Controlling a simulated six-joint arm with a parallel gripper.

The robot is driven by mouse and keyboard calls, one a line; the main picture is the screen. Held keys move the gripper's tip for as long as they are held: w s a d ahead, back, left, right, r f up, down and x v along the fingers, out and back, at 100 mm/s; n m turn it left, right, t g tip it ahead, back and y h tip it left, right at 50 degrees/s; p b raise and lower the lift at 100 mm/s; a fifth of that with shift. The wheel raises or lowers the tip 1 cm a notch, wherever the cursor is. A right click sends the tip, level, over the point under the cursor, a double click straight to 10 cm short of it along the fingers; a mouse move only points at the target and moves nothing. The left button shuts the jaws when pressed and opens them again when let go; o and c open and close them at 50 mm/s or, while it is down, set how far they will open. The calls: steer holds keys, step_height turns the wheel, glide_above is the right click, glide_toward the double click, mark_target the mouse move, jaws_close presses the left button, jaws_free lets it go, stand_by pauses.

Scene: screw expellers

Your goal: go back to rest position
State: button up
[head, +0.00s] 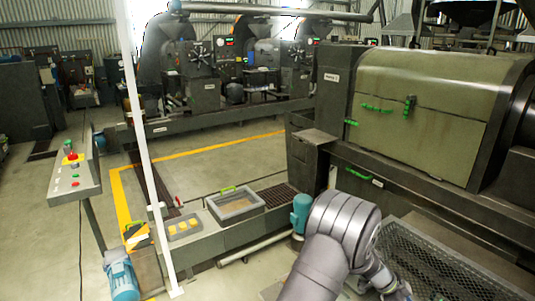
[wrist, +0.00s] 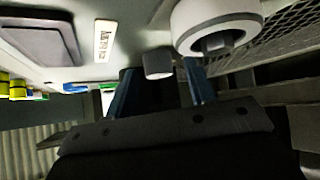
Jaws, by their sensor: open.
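My gripper (wrist: 160,85) shows in the wrist view with its two blue-grey fingers apart, open. A small grey knob (wrist: 158,65) appears in the gap between the fingertips; neither finger visibly touches it, and I cannot tell how far off it is. A large white round fitting with a grey centre (wrist: 217,28) lies just beyond the right finger.
A green-grey machine housing (head: 425,105) with green handles stands at the right. A mesh guard (head: 435,262) lies near my arm. A grey tray (head: 236,206), a teal motor (head: 301,212), a control panel (head: 75,182) and a white post (head: 146,150) stand left. Open floor (head: 200,160) lies behind.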

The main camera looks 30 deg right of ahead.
steer(key=d+v, duration=0.1)
steer(key=v, duration=1.7)
steer(key=shift+s+d+r+n+t+y, duration=0.1)
steer(key=shift+s+r+n+t+y, duration=0.35)
steer(key=shift+s, duration=0.4)
steer(key=shift+s+d+r+n+t+y, duration=0.15)
steer(key=shift+s+r+n+t, duration=0.1)
steer(key=shift+s+n+t, duration=0.45)
steer(key=shift+s+r+n+t+y, duration=0.25)
steer(key=shift+s+r+t+y, duration=0.15)
steer(key=shift+s, duration=0.6)
steer(key=o, duration=1.1)
steer(key=s+r+m+t+y, duration=0.2)
steer(key=s+r+m, duration=0.75)
steer(key=r, duration=0.25)
step_height(320, 180, down, 9)
steer(key=s+m, duration=0.1)
steer(key=s, duration=0.1)
